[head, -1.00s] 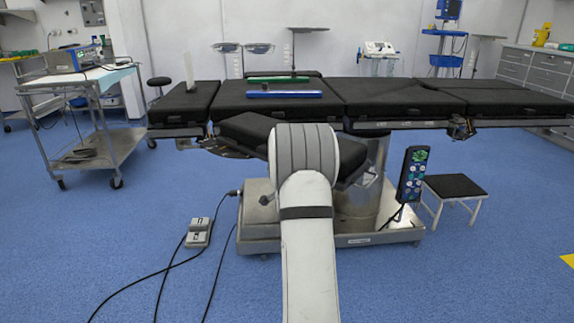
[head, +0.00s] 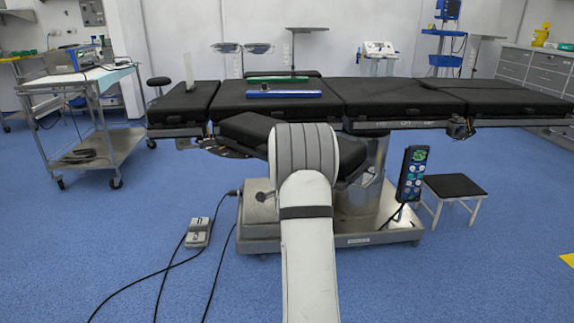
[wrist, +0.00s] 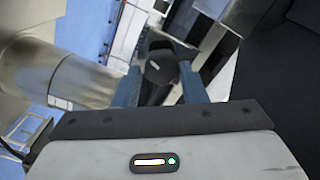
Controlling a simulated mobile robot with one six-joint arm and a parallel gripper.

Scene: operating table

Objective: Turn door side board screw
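In the wrist view my gripper (wrist: 162,92) has its two blue-grey fingers apart. A black knob-like part (wrist: 160,68), which may be the side board screw, shows between and beyond the fingertips. Gaps seem to show on both sides of it, and I cannot tell whether a finger touches it. In the head view my white arm stands in front of the operating table (head: 392,102) and hides the gripper. The table has black pads and metal side rails. A dark clamp-like fitting (head: 459,128) hangs at the right part of its near edge.
The table's metal base (head: 258,235) is around my arm. A remote handset (head: 412,173) and a stool (head: 455,187) are right of it; a foot pedal (head: 198,232) and cables lie left. A steel trolley (head: 85,125) stands at left. Blue floor is open in front.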

